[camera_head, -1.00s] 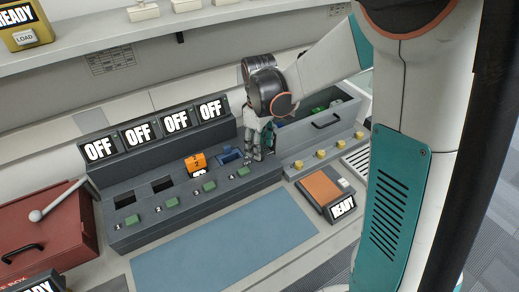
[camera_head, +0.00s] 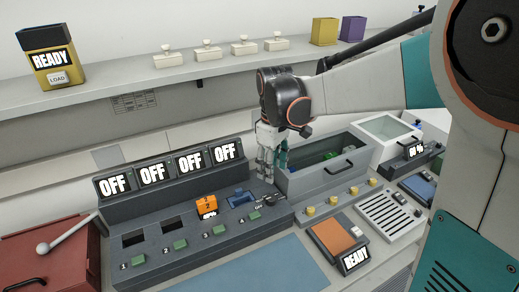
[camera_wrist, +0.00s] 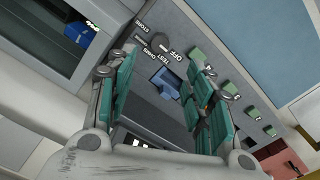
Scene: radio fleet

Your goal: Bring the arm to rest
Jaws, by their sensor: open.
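My gripper (camera_head: 268,172) hangs above the right end of the dark grey panel (camera_head: 195,245), with its fingers pointing down. Its green-padded fingers (camera_wrist: 163,90) are spread apart in the wrist view, with nothing held between them. Below it are a dark rotary knob (camera_head: 268,200) with OFF printed beside it and a blue item (camera_head: 241,196) in a panel slot. Both show in the wrist view, the knob (camera_wrist: 159,42) and the blue item (camera_wrist: 166,84). The fingers appear clear of both. My upper arm links cross the right side of the head view.
A grey bin (camera_head: 305,182) stands just right of my gripper. An orange item (camera_head: 206,206) sits in another slot, beneath several OFF displays (camera_head: 190,163). A shelf (camera_head: 130,95) runs behind. A red box (camera_head: 60,262) is at left. The blue mat (camera_head: 265,268) is bare.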

